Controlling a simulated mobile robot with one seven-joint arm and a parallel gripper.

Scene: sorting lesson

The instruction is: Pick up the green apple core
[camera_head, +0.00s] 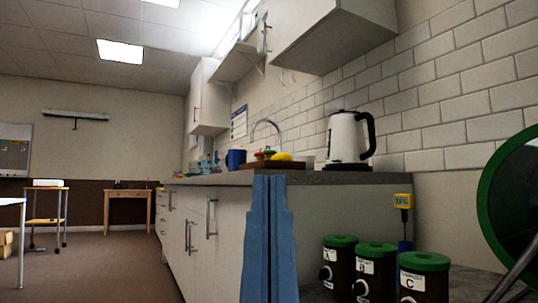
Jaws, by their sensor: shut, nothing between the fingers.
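My gripper (269,180) stands upright in the lower middle of the head view, its two blue fingers together with nothing between them. It shows in front of the counter's end. I cannot make out a green apple core for sure. A low brown board or tray (290,167) on the counter bears small red, green and yellow items, too small to identify. In the picture they show just above my fingertips; the distance between them is unclear.
The counter (330,178) carries a blue mug (235,160) and a white kettle (347,138). Green-lidded containers A (339,262), B (375,272) and C (423,277) stand at the lower right, near a large green round object (486,190). Open floor (105,265) lies left.

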